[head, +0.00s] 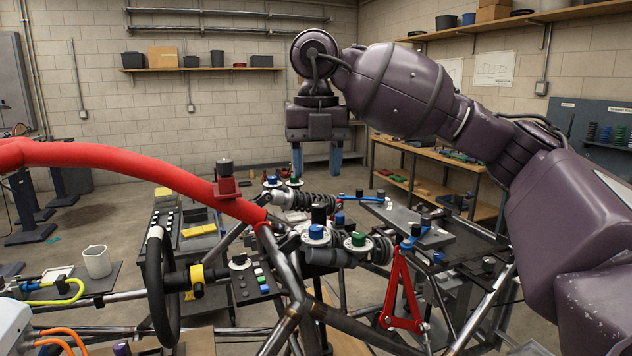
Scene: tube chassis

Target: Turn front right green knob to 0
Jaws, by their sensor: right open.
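A green knob (358,239) sits on a pale round dial beside the nearer shock absorber (381,248). A blue knob (317,233) is on a similar dial just left of it. A smaller, farther green knob (294,180) stands beside another blue knob (272,180) at the far shock absorber. The dial markings are too small to read. My right gripper (316,160) points down, open and empty, with its blue fingers apart. It appears above and behind the nearer green knob in the picture, clear of it. My left gripper is out of view.
The tube chassis (290,325) fills the lower middle, with a steering wheel (163,290) at left. A thick red tube (110,158) curves across the left. A red bracket (398,295) stands right of the nearer knobs. A wooden workbench (430,158) stands behind.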

